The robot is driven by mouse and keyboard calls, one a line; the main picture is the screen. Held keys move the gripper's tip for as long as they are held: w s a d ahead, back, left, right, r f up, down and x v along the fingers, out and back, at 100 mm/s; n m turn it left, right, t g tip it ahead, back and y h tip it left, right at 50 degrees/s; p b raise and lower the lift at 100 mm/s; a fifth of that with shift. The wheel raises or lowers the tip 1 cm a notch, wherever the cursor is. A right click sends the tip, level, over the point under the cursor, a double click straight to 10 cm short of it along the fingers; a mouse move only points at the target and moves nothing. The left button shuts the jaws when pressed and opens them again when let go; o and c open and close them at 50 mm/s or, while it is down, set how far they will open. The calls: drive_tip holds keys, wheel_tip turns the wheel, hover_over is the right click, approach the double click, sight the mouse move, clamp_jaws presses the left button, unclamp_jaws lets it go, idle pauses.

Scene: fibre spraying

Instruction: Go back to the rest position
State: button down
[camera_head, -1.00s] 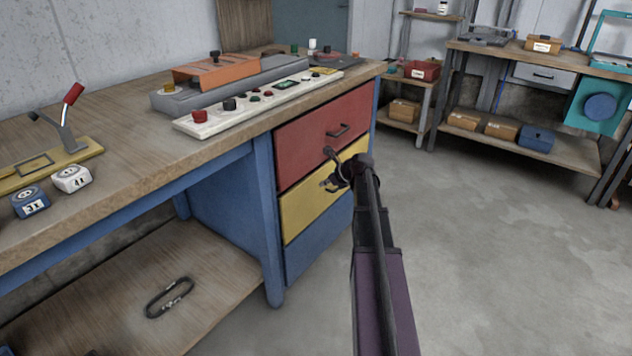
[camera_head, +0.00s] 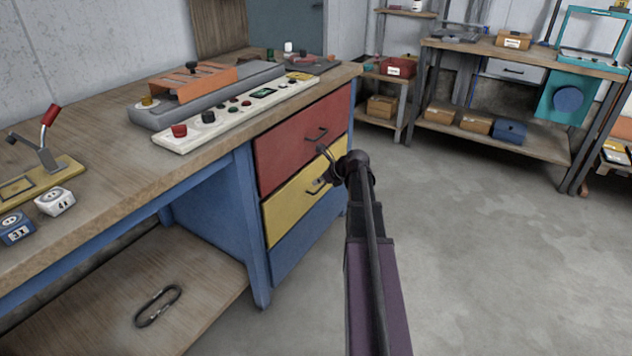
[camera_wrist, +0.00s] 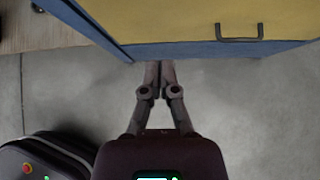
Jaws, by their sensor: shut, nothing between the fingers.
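My gripper (camera_head: 326,154) is in front of the drawer fronts in the head view, at the end of my dark arm. In the wrist view my gripper (camera_wrist: 159,66) has its two fingers together with nothing between them. The fingertips are close to the lower edge of the drawer front in that picture. The yellow drawer (camera_head: 292,208) lies behind the gripper, and its handle shows just beside it. In the wrist view the yellow drawer (camera_wrist: 165,20) and its handle are at the top, apart from the fingers. I cannot tell the exact gap to the drawers.
The workbench (camera_head: 100,130) with a red drawer (camera_head: 285,150) and blue drawer (camera_head: 308,240) stands at the left. A control panel (camera_head: 180,140) lies on top. Open floor (camera_head: 500,250) spreads to the right. A shelf bench (camera_head: 520,140) stands at the back right.

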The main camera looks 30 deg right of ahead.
drive_tip(key=shift+a, duration=0.1)
idle(0.3)
drive_tip(key=s+a+f+n+g, duration=0.2)
drive_tip(key=s+a+n+g, duration=0.1)
drive_tip(key=a+n, duration=0.65)
drive_tip(key=s+a+f+n+g, duration=0.25)
drive_tip(key=a+n, duration=0.35)
drive_tip(key=a, duration=0.6)
drive_tip(key=s+a+n+g+h, duration=0.3)
drive_tip(key=s+a+n+h, duration=0.1)
drive_tip(key=s+a+n, duration=1.1)
wheel_tip(320, 180, up, 32)
drive_tip(key=w+d+p, duration=0.1)
drive_tip(key=p, duration=3.2)
drive_tip(key=shift+w+d+n, duration=0.25)
drive_tip(key=shift+d+n, duration=0.05)
drive_tip(key=shift+n, duration=0.05)
drive_tip(key=shift+f, duration=0.1)
